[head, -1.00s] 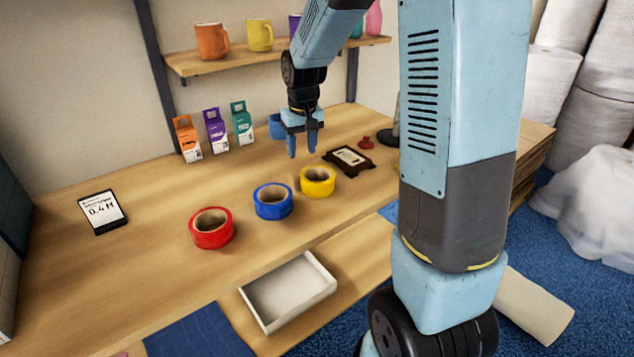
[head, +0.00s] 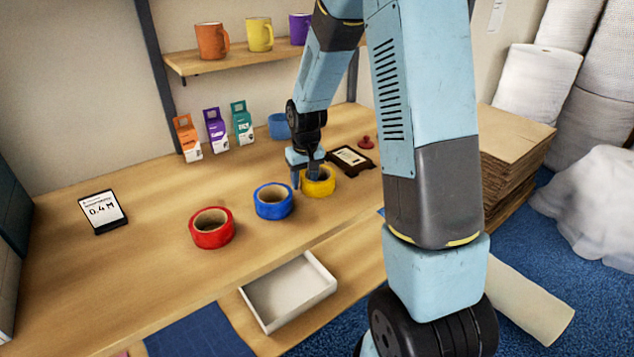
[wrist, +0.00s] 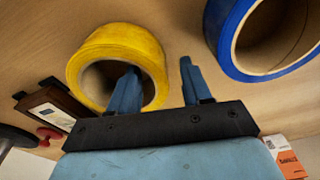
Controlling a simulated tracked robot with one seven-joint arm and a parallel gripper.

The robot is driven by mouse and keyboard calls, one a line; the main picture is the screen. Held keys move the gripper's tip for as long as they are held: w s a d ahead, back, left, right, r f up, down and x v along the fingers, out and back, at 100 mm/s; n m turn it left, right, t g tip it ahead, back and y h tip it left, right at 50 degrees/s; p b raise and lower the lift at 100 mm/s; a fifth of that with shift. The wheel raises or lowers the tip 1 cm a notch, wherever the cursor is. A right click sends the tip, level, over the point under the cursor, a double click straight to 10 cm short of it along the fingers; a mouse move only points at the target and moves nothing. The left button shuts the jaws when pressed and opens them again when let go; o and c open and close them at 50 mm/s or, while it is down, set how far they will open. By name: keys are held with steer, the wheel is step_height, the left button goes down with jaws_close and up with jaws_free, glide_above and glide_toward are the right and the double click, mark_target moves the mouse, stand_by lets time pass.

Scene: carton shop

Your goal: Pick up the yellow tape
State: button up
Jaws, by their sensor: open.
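The yellow tape (head: 321,186) lies flat on the wooden table, to the right of the blue tape (head: 273,202). My gripper (head: 306,180) is open and low at the yellow tape. In the wrist view, one finger of my gripper (wrist: 160,82) is in line with the hole of the yellow tape (wrist: 118,42). The other finger is outside the ring, between it and the blue tape (wrist: 228,40), so the ring's wall lies between the fingers. How deep the finger reaches into the hole I cannot tell. The gripper hides part of the tape in the head view.
The red tape (head: 211,228) lies further left. A dark-framed tray (head: 350,159) and a small red object (head: 366,142) are right behind the yellow tape. Several small cartons (head: 215,130) and a blue cup (head: 278,126) stand behind. The table's left half is mostly clear.

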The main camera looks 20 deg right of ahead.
steer(key=shift+f, duration=0.15)
jaws_close()
stand_by(0.4)
